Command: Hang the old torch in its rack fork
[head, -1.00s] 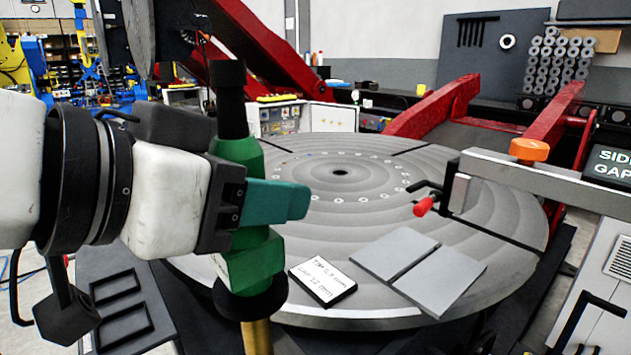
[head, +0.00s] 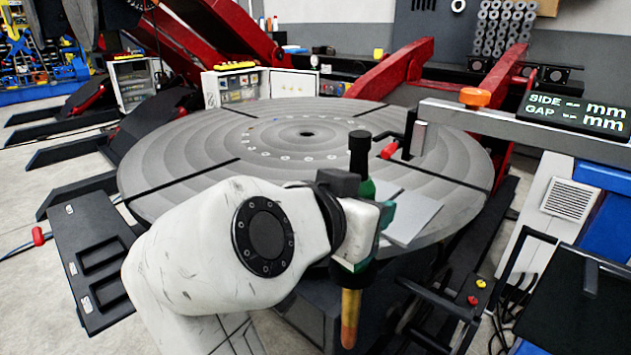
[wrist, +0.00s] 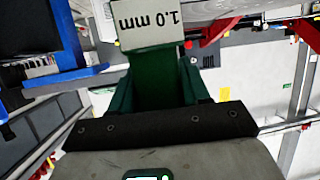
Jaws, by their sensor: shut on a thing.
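The old torch, with a black top, green body and brass-coloured lower end (head: 350,315), hangs upright in front of the round table's near edge in the head view. My gripper (head: 372,235) has teal fingers and is shut around its green body. In the wrist view, a pale block marked "1.0 mm" (wrist: 153,32) shows beyond green surfaces; I cannot tell whether it belongs to the torch. I cannot make out the rack fork in either view.
The large grey round table (head: 200,150) fills the middle. Two grey plates (head: 415,215) lie on it, partly hidden by the torch and gripper. A gauge beam with an orange knob (head: 474,97) reaches in from the right. A dark panel (head: 560,310) stands at lower right.

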